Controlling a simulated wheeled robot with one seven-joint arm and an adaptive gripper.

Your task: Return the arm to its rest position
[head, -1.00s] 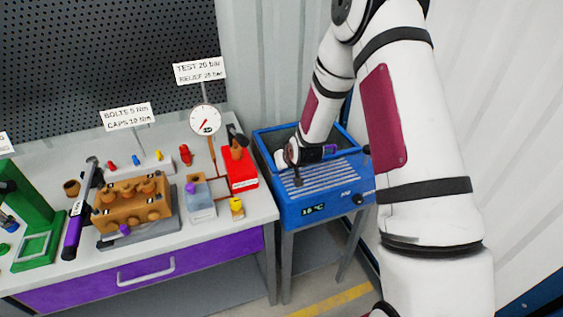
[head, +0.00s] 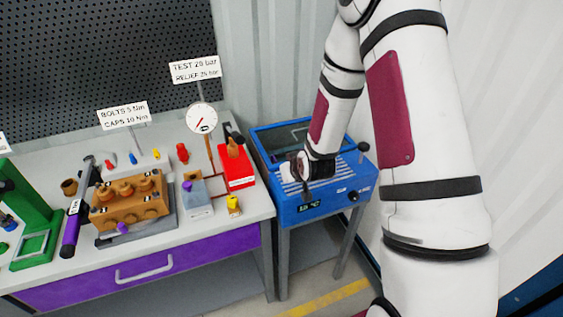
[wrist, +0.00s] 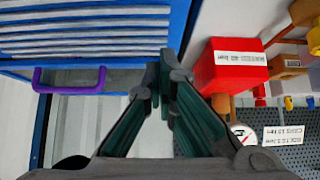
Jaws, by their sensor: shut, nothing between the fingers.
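My arm reaches down from the top right in the head view, and its wrist hangs over the front of the blue washer box (head: 325,203). My gripper shows in the wrist view (wrist: 163,70) with its dark green fingers closed together at the tips and nothing held. In the head view the fingers are mostly hidden by the wrist. The slatted top of the blue box (wrist: 85,35) lies at the upper left of the wrist view. A purple handle (wrist: 68,88) shows there, apart from the fingers.
Left of the box, a grey bench (head: 170,235) carries a brown pump block (head: 130,203), a gauge (head: 202,118), a red box (head: 236,172), also close right of the fingers (wrist: 232,65), a purple-handled wrench (head: 72,232) and a green press (head: 38,225). A corrugated wall stands behind.

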